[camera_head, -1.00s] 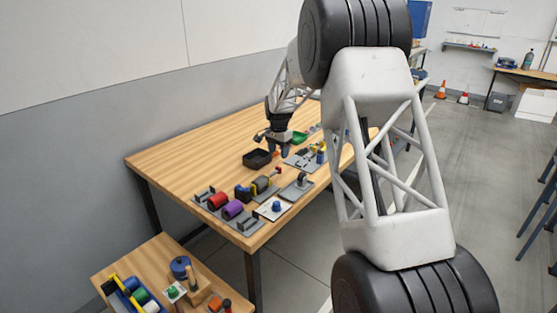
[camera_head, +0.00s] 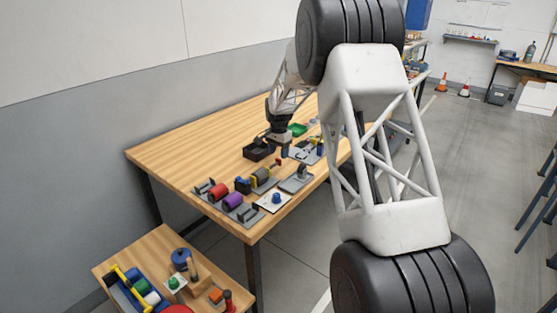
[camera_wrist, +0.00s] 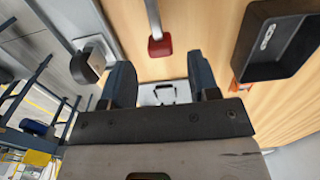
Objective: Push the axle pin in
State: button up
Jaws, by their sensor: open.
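A grey plate (camera_head: 297,185) bears a small dark wheel in a bracket (camera_head: 302,171). A dark rounded part (camera_wrist: 88,66) on a light plate is left of the fingers in the wrist view.
The black tray (camera_wrist: 240,70) stands close on the right in the wrist view. Red and purple cylinders (camera_head: 233,200) and a yellow-black one (camera_head: 261,177) sit on fixtures at the table's near end. The table's left side is clear. A lower table (camera_head: 135,257) holds several parts.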

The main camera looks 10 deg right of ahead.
aim_at(278, 159)
jog(key=shift+f, duration=1.85)
jog(key=shift+c, duration=0.4)
grip_shut()
